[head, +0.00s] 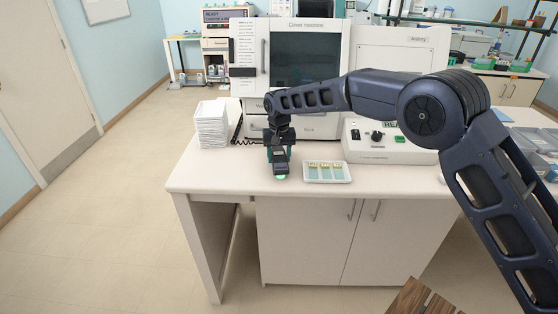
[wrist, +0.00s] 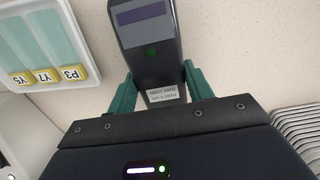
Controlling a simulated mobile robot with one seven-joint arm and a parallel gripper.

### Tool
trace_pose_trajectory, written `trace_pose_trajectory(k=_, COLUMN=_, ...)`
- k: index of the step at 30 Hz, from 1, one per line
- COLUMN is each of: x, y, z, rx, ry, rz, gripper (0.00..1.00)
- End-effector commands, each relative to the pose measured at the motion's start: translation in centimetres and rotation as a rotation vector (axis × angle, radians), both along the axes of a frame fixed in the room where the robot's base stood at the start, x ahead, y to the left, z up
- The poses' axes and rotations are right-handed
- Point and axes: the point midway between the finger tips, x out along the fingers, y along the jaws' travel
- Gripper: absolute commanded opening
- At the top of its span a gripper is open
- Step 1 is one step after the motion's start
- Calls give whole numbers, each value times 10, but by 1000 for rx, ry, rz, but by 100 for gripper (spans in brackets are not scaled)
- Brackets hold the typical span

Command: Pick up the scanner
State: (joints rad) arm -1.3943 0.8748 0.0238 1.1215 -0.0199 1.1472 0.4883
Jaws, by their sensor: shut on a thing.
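The scanner (wrist: 147,35) is a dark handheld unit with a purplish screen strip, a small green light and a white label, seen in the wrist view. My gripper (wrist: 155,90) has its two green fingers on either side of the scanner's lower part and is shut on it. In the head view my gripper (head: 279,160) points down at the front left of the white counter. The scanner is mostly hidden there by the gripper, and a green glow shows on the counter just below. I cannot tell whether the scanner touches the counter.
A white tray (head: 344,180) with several yellow-labelled slides lies just right of the gripper. A stack of white trays (head: 200,130) stands to the left. The cover machine (head: 250,62) is behind, and a white control box (head: 358,154) is to the right. The counter's front left is clear.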

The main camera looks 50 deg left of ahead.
Motion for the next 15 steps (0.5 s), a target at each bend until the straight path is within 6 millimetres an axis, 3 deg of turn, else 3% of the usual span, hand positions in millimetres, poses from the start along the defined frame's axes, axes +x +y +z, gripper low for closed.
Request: trace_pose_trajectory(k=15, x=1, y=1, z=127, rx=5, ry=0, rz=-1, gripper=23)
